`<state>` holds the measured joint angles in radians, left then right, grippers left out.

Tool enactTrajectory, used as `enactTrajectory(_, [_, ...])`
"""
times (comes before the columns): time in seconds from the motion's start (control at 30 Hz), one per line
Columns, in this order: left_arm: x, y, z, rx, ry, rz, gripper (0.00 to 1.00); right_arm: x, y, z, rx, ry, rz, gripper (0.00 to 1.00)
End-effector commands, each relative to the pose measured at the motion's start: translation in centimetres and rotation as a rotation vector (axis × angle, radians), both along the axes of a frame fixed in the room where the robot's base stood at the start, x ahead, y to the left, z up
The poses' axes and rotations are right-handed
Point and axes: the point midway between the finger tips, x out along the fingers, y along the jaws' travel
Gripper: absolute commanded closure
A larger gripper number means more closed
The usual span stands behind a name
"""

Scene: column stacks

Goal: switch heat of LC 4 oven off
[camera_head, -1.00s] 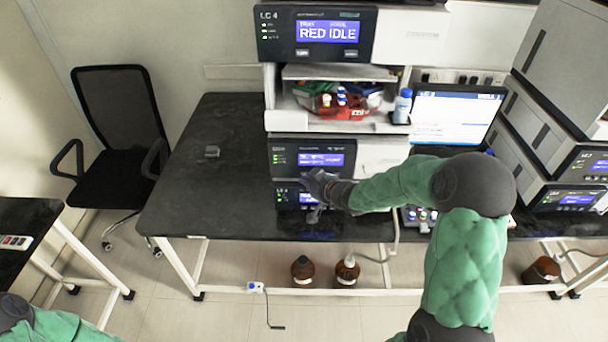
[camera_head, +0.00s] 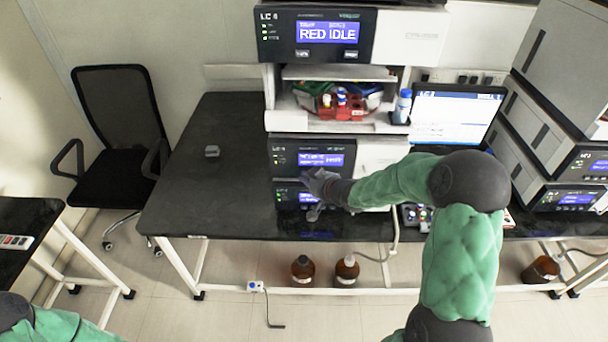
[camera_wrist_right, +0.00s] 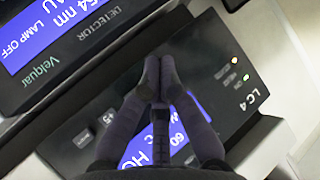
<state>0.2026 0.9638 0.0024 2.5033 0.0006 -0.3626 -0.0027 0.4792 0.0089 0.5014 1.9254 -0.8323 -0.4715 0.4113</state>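The LC 4 oven is the lowest module (camera_head: 283,197) of the middle stack, with a small lit blue display. In the right wrist view its dark front panel (camera_wrist_right: 238,100) carries an "LC4" label and small lit lights. Its blue screen (camera_wrist_right: 140,150) shows "60" and "HO", the rest covered by my fingers. My right gripper (camera_wrist_right: 159,62) has its fingertips together, with nothing seen between them. It is in front of the oven panel, near the detector's lower edge; contact cannot be told. In the head view my right gripper (camera_head: 312,183) covers part of the panel. My left gripper is out of view.
The detector (camera_wrist_right: 75,45) directly above shows "LAMP OFF". A tray of bottles (camera_head: 342,104) and a "RED IDLE" module (camera_head: 315,35) are higher up. A monitor (camera_head: 450,118) and another stack (camera_head: 560,150) stand right. The black bench (camera_head: 200,190) is mostly clear at left.

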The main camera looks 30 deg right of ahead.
Motion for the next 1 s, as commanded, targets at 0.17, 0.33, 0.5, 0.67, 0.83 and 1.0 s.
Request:
enactTrajectory(0.17, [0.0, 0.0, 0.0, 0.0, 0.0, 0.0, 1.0, 0.0, 0.0, 0.1, 0.0, -0.002, -0.001, 1.0])
enactTrajectory(0.33, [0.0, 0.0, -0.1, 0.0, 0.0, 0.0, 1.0, -0.5, 0.3, 0.1, -0.001, -0.002, 0.0, 1.0])
enactTrajectory(0.5, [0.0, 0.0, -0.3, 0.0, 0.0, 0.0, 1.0, -1.2, 0.7, 0.1, 0.0, -0.001, 0.0, 1.0])
enactTrajectory(0.67, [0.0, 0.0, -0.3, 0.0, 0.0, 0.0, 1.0, -1.4, 0.8, 0.0, 0.0, -0.001, 0.0, 1.0])
enactTrajectory(0.83, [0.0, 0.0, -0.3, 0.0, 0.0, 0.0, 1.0, -1.4, 0.8, 0.0, 0.0, -0.001, 0.0, 1.0])
enactTrajectory(1.0, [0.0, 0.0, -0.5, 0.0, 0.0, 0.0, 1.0, -1.9, 1.2, 0.0, -0.001, -0.001, 0.0, 1.0])
